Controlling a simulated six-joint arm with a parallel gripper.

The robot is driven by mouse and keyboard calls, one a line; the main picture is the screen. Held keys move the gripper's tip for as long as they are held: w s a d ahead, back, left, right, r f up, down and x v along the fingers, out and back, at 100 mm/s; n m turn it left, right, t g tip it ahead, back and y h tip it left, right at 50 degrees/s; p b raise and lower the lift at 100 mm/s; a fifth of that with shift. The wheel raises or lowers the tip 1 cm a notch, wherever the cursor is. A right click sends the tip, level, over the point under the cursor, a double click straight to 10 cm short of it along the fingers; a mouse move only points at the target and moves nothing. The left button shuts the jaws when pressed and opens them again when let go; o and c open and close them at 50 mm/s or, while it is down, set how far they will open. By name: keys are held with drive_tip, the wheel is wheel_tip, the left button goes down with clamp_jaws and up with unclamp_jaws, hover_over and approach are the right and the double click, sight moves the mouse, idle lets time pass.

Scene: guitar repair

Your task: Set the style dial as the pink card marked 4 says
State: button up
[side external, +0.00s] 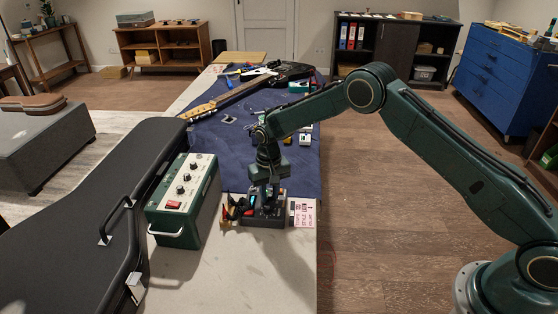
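A pink card (304,213) with dark print stands at the right edge of the bench; its print is too small to read. A green box with a pale control panel (206,162) stands on the left of the bench. Its panel has several dark knobs, one of them in the middle (186,178), and a red switch (173,205). I cannot tell which knob is the style dial or where any points. My gripper (265,204) points down at a dark holder (262,220), right of the green box and left of the card. Its fingers blend with the holder's contents, so their opening is unclear.
A black guitar case (95,220) lies left of the green box. A blue cloth (215,150) behind carries an electric guitar (235,95) and small parts. Small coloured tools (230,211) stand beside the holder. The pale bench front (225,280) is clear.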

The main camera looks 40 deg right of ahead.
drive_tip(key=shift+r, duration=0.15)
idle(0.8)
drive_tip(key=c, duration=0.5)
